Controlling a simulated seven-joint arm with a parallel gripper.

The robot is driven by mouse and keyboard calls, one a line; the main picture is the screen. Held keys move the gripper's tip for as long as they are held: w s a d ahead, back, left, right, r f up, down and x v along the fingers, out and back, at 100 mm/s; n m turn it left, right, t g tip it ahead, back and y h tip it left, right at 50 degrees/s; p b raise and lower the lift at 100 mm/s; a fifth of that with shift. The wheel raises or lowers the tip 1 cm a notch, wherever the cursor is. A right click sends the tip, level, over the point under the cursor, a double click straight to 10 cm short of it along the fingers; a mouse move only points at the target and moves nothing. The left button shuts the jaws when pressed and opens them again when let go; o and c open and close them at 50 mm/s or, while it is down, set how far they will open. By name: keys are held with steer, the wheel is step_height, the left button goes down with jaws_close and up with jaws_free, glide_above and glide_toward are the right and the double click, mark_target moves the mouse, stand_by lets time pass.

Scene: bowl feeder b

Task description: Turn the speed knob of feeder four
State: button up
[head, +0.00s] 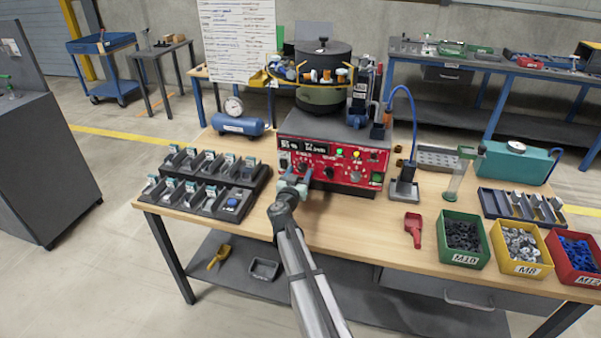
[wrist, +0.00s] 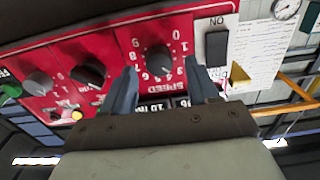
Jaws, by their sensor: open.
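The red control panel (head: 340,160) is on the front of the feeder unit on the bench. In the upside-down wrist view, the round dark speed knob (wrist: 159,59) has a white numbered dial and the word SPEED beside it. My gripper (wrist: 162,84) is open, with one finger on each side in line with this knob. I cannot tell whether the fingertips touch the knob or panel. In the head view, my gripper (head: 293,182) is at the panel's lower left. No feeder number is legible.
More knobs (wrist: 88,72) sit along the panel, and a black switch (wrist: 216,47) is close to one finger. A dark rack of parts (head: 205,185) lies left of my gripper. A red scoop (head: 413,228) and coloured bins (head: 463,262) are to the right.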

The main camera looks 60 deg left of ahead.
steer(key=shift+w+a, duration=0.5)
steer(key=shift+w, duration=0.05)
steer(key=c, duration=1)
